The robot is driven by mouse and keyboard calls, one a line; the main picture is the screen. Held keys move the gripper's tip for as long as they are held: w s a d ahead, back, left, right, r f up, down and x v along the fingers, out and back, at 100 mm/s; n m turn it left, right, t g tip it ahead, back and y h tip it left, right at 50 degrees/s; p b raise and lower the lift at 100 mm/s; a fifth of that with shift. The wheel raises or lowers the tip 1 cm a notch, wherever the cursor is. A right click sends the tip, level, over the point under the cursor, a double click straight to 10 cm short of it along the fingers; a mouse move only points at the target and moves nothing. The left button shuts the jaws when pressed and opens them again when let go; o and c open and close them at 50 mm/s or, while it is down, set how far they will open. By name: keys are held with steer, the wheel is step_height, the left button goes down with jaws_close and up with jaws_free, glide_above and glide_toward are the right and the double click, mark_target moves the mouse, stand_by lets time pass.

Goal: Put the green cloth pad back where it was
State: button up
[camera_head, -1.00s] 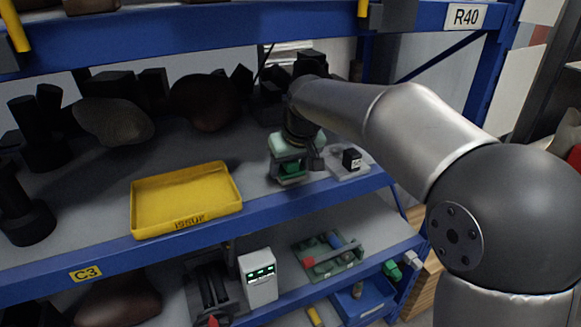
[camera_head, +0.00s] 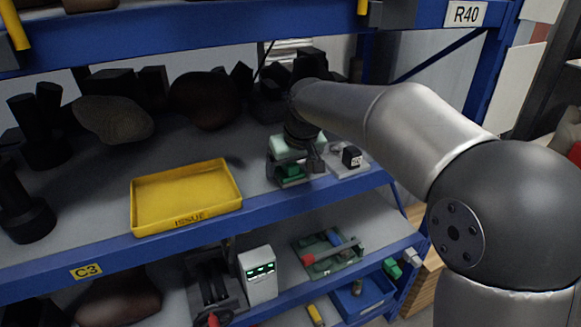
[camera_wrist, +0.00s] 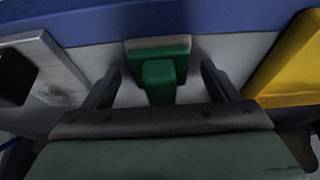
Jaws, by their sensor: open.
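The green cloth pad (camera_wrist: 160,48) sits on the grey shelf near its blue front edge. In the wrist view it is a wide green block with a smaller raised green block on its near side. It also shows under my gripper in the head view (camera_head: 289,172). My gripper (camera_wrist: 160,82) is open, with one dark finger on each side of the pad's smaller block and a visible gap on both sides. In the head view my gripper (camera_head: 290,163) is low over the shelf, and its pale body hides part of the pad.
A yellow tray marked ISSUE (camera_head: 187,196) stands left of my gripper in the head view. A light plate with a black block (camera_head: 351,157) is close on the right. Dark bulky parts line the shelf's back. Bare shelf lies between tray and gripper.

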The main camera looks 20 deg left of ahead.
steer(key=b+v, duration=0.1)
steer(key=v, duration=1.1)
steer(key=s+d+f+m+h, duration=0.1)
steer(key=s+d+f, duration=0.25)
steer(key=d, duration=0.25)
steer(key=s+d+f+m+g, duration=0.1)
steer(key=s+d+f+m, duration=0.1)
steer(key=d+f, duration=0.35)
steer(key=s+d+f+m+h, duration=0.1)
steer(key=s+d+f, duration=0.15)
steer(key=d, duration=0.55)
steer(key=s+d+f+m, duration=0.2)
steer(key=s+d+f, duration=0.3)
steer(key=s, duration=0.3)
steer(key=s+d+f+m+g+h, duration=0.1)
steer(key=s+d+f+m, duration=0.1)
steer(key=s+d+f, duration=0.2)
steer(key=s+f, duration=0.2)
steer(key=s, duration=0.2)
steer(key=shift+d+g, duration=0.3)
steer(key=shift+d, duration=0.05)
steer(key=shift+d+f, duration=0.1)
